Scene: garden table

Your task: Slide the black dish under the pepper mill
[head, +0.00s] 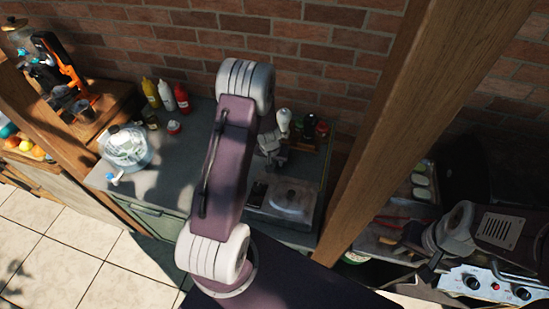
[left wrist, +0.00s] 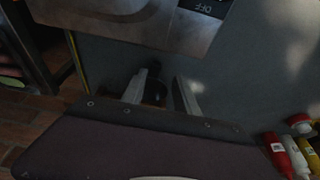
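My left gripper (left wrist: 161,94) reaches down over the grey counter, with its two pale fingers apart in the left wrist view. A dark, narrow object (left wrist: 155,90), possibly the pepper mill, shows between the fingers. I cannot tell whether either finger touches it. In the head view, my left gripper (head: 271,153) is small and partly hidden behind my own arm. I cannot make out the black dish in either view. My right gripper (head: 428,268) is low at the right beside the grill, and its fingers are unclear.
A metal appliance (head: 291,200) with a black panel stands in front of the left gripper; it also shows in the left wrist view (left wrist: 130,22). Yellow, white and red bottles (head: 166,94) and a glass bowl (head: 126,147) are to the left. A wooden post (head: 385,125) separates counter and grill.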

